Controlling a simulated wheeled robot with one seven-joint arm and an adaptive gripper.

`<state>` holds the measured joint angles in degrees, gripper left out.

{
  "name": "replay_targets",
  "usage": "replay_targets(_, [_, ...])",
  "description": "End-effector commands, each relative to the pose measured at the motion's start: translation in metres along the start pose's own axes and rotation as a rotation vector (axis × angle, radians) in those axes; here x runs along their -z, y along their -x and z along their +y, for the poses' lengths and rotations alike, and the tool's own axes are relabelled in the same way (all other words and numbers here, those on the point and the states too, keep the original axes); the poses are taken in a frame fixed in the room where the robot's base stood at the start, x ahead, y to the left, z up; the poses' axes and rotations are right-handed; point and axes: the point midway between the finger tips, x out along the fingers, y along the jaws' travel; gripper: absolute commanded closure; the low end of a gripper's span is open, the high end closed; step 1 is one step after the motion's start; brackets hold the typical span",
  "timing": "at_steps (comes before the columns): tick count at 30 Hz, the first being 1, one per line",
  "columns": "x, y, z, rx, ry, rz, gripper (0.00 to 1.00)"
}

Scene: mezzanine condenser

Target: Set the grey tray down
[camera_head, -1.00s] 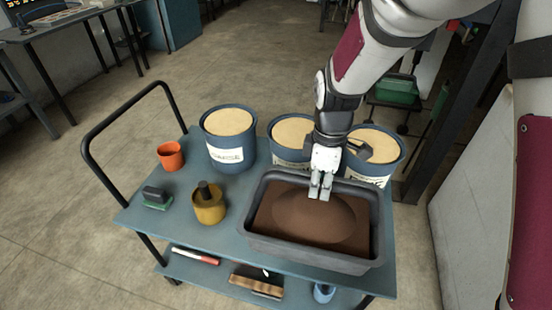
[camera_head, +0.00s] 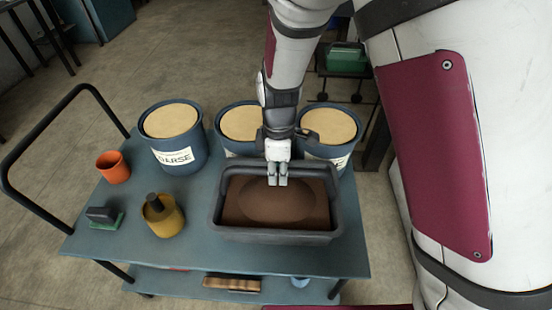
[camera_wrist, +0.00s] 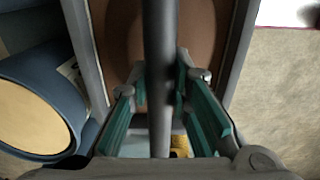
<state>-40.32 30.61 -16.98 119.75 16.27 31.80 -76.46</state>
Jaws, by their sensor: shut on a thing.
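The grey tray (camera_head: 275,237) is a dark rectangular tub with brown loose material (camera_head: 277,205) in it, heaped in the middle. It appears level over the right part of the blue-grey cart top (camera_head: 190,250); I cannot tell whether its base touches. My gripper (camera_head: 277,182) points down over the tray's middle, shut on its dark handle bar. In the wrist view the bar (camera_wrist: 160,40) runs between my green-padded fingers (camera_wrist: 160,88), with the tray's rim (camera_wrist: 85,55) below. The underside of the tray is hidden.
Several blue tubs with tan tops (camera_head: 170,121) stand along the cart's back edge, close behind the tray. An orange cup (camera_head: 113,168), a green-based brush (camera_head: 104,218) and a mustard pot (camera_head: 163,217) stand left. A wooden-backed brush (camera_head: 231,283) lies on the lower shelf.

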Motion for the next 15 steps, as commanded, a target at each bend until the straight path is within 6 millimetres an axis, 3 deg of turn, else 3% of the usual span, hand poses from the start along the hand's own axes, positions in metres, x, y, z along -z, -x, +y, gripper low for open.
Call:
replay_targets(5, [0.001, -0.004, 0.001, -0.004, -0.002, 0.003, 1.00])
replay_targets(15, [0.001, -0.037, 0.001, -0.004, -0.002, 0.002, 1.00])
